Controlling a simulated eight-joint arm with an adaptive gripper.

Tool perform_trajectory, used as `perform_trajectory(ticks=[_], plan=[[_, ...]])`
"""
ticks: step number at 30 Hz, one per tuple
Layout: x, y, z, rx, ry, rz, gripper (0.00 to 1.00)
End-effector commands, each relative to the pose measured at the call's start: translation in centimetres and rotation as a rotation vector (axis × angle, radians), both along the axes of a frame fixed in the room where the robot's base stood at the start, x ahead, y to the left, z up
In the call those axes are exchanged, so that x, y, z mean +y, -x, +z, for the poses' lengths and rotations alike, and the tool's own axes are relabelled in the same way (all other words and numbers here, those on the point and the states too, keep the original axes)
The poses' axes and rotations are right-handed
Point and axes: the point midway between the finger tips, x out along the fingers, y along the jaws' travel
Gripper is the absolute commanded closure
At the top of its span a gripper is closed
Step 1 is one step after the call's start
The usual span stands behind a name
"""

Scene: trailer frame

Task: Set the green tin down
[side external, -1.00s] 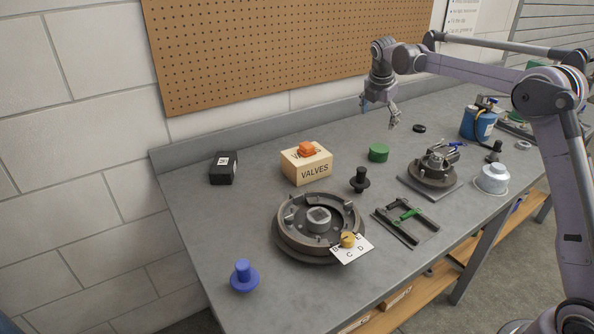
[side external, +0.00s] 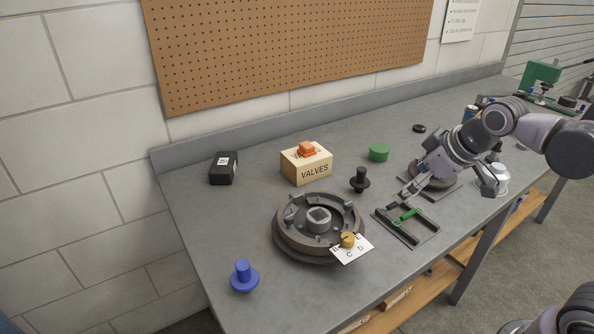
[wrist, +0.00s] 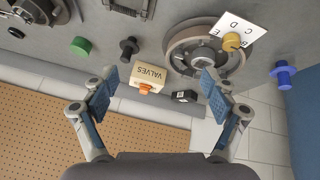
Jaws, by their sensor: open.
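My gripper (side external: 447,190) is above the front right part of the bench, apart from the tin. In the wrist view my gripper (wrist: 160,88) has its two blue-padded fingers spread wide, with nothing held between them.
A black knobbed piece (side external: 360,180), a large drum (side external: 282,238), a green-and-dark frame (side external: 407,226) and a blue knobbed piece (side external: 244,277) stand around. Bench behind the tin is clear.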

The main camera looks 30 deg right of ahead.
Motion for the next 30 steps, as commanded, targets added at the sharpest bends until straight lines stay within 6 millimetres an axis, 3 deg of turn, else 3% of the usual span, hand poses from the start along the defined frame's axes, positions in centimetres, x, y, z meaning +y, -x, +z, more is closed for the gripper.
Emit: perform_trajectory(ticks=[3,9,30], plan=[[1.1,2.7,-2.0,-0.032,-0.099,-0.100,0.15],[1.9,4.6,-3.8,-0.056,-0.192,-0.197,0.15],[1.9,4.7,-3.9,-0.059,-0.204,-0.207,0.15]])
